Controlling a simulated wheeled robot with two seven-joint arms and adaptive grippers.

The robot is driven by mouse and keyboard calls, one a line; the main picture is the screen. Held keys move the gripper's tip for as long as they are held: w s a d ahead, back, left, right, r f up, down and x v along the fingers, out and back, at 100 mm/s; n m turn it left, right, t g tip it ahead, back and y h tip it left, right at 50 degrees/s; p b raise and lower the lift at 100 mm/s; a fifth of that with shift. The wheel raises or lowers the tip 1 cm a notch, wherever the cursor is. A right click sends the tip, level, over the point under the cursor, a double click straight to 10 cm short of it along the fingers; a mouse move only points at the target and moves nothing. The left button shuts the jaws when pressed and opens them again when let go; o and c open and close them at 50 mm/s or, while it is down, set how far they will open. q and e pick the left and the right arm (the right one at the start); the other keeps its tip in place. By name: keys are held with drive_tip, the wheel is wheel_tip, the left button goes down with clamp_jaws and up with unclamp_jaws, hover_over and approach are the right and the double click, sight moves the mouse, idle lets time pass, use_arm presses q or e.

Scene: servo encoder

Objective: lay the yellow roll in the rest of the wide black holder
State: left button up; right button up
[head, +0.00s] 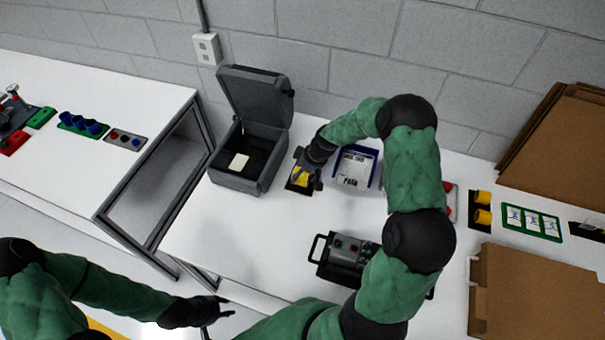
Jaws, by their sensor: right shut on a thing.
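My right gripper (308,171) is shut on a yellow roll (302,178) and points down at a small black base (293,188) on the table. The base lies right under the roll. My gripper partly covers both, so I cannot tell whether the roll touches it. Another black holder (472,224) at the right carries yellow rolls (483,197). I cannot tell for sure which of the two is the wide holder. My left gripper (222,308) hangs low at the front, off the table edge; its fingers are too small and dark to read.
An open grey case (246,182) stands left of my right gripper, and a blue-rimmed white bin (372,178) stands close on its right. A black-handled device (345,252) lies in front. Cardboard boxes (530,290) fill the right. The table's front left is clear.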

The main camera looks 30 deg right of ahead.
drive_tip(key=o, duration=1.3)
drive_tip(key=v, duration=1.2)
drive_tip(key=shift+a, duration=0.1)
